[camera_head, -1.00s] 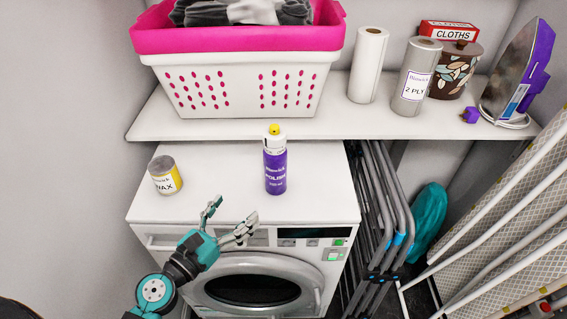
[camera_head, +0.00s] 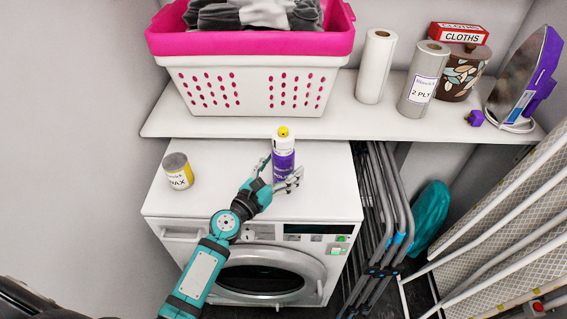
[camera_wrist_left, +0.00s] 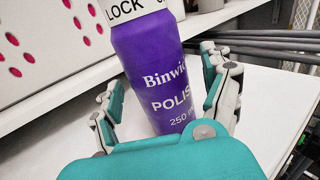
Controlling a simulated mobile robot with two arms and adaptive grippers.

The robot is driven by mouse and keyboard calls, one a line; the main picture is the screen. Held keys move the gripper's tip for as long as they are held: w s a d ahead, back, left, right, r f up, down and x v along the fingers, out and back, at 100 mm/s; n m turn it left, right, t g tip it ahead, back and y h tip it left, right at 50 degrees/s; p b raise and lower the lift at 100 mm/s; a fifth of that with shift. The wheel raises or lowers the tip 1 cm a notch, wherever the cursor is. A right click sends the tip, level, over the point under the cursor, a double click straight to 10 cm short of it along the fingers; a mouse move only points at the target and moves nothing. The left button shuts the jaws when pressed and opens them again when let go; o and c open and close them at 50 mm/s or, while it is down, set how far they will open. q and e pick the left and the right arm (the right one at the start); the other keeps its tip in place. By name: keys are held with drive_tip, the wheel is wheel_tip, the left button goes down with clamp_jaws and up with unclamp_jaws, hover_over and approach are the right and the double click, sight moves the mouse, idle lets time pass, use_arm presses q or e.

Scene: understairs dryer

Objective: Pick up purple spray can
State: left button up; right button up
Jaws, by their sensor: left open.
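The purple spray can (camera_head: 283,160) stands upright on the white dryer top. It has a white upper part and a yellow nozzle, and its label reads "POLISH". My left gripper (camera_head: 279,175) is open at the can, with one finger to each side of its lower part. In the left wrist view the can (camera_wrist_left: 152,70) is between the two spread fingers of my left gripper (camera_wrist_left: 165,95). A gap shows by the left finger; the right finger is closer to the can. My right gripper is not in view.
A wax tin (camera_head: 178,171) stands on the dryer (camera_head: 220,200) to the left. Behind is a shelf (camera_head: 345,118) with a pink-rimmed basket (camera_head: 250,85), paper rolls (camera_head: 422,80) and an iron (camera_head: 525,75). Folded grey racks (camera_head: 385,215) stand right of the dryer.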

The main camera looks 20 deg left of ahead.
use_arm(q)
drive_tip(key=shift+w+d+f, duration=0.1)
drive_tip(key=shift+w+d, duration=0.05)
drive_tip(key=shift+w, duration=0.3)
drive_tip(key=shift+s, duration=0.1)
drive_tip(key=shift+c, duration=0.2)
drive_tip(key=shift+c, duration=1)
drive_tip(key=c, duration=1.1)
drive_tip(key=shift+c, duration=0.9)
drive_tip(key=shift+r, duration=0.2)
